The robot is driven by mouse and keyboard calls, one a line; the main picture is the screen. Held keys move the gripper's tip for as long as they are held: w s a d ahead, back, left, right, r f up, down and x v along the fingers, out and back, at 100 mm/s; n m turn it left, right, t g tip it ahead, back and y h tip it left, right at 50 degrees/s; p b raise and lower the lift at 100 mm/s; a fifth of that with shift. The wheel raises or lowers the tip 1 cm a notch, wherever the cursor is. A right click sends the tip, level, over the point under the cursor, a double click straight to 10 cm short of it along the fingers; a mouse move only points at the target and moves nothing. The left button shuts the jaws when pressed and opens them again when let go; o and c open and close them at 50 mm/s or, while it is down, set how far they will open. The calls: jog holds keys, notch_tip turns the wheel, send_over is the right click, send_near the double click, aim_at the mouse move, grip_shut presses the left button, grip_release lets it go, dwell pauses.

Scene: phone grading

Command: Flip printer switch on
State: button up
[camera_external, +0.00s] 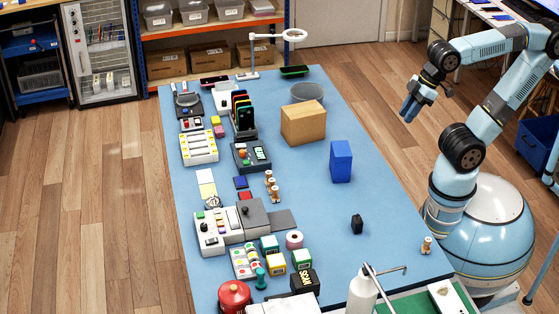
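A grey and white machine (210,236) that may be the printer stands on the left front part of the blue table. Small coloured buttons and a dark knob show on its top, and a dark flat plate (284,220) lies at its right side. I cannot make out which part is the switch or how it is set. My gripper (408,111) hangs in the air near the table's right edge, far from the machine, fingers pointing down. Its blue fingers look close together, and nothing is visible between them. The gap is too small to judge.
A wooden box (303,123), a blue block (341,162) and a small black item (357,224) stand on the table (310,200) between my gripper and the machine. A phone rack (243,116) and a dark device (251,156) stand behind it. A white bottle (362,292) stands in front.

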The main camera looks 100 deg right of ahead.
jog(key=w+r, duration=0.1)
jog(key=w, duration=0.1)
jog(key=w+r, duration=0.1)
jog(key=w, duration=0.1)
jog(key=w+r, duration=0.1)
jog(key=w, duration=0.2)
jog(key=shift+w+a+r, duration=0.1)
jog(key=shift+a+r, duration=0.05)
jog(key=shift+r, duration=0.05)
grip_shut()
jog(key=w+a+g, duration=0.2)
jog(key=w, duration=2.5)
jog(key=w+a+f, duration=0.1)
jog(key=w+f, duration=0.8)
jog(key=w, duration=0.4)
jog(key=w+a+f+g, duration=0.1)
jog(key=w+a+f, duration=0.1)
jog(key=w+f, duration=0.8)
jog(key=w, duration=0.3)
jog(key=shift+a, duration=0.3)
jog(key=shift+f, duration=0.1)
